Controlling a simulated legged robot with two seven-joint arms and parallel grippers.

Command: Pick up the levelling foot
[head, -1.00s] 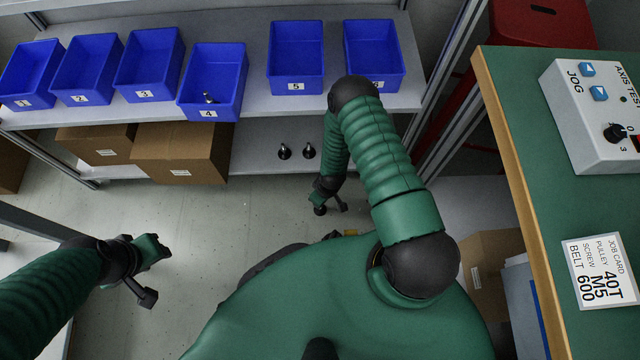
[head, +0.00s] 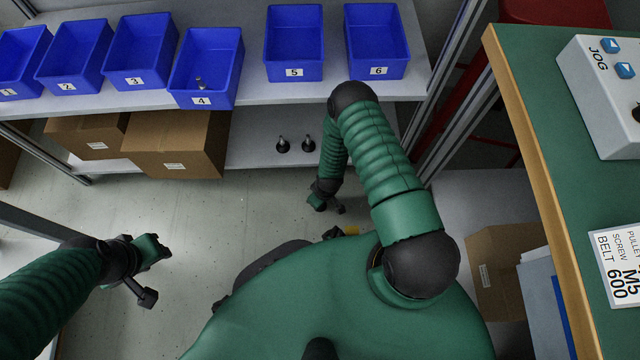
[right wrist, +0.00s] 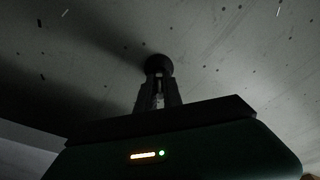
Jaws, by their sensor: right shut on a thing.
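In the right wrist view, my right gripper (right wrist: 158,88) is shut on a levelling foot (right wrist: 158,64). The foot's dark round end shows beyond the fingertips and its stem is between the fingers. In the head view, my right gripper (head: 327,207) hangs low in front of the shelf, above the floor; the held foot is too small to make out there. Two more levelling feet, (head: 283,145) and (head: 308,145), stand upright on the lower shelf. A small part (head: 200,84) sits in blue bin 4. My left gripper (head: 150,270) is open and empty at the lower left.
Blue bins 1 to 6 line the upper shelf (head: 255,92). Cardboard boxes (head: 176,145) stand on the lower shelf. A green-topped bench (head: 560,190) with a jog box (head: 605,95) and job card is at the right. The floor (head: 230,215) between my arms is clear.

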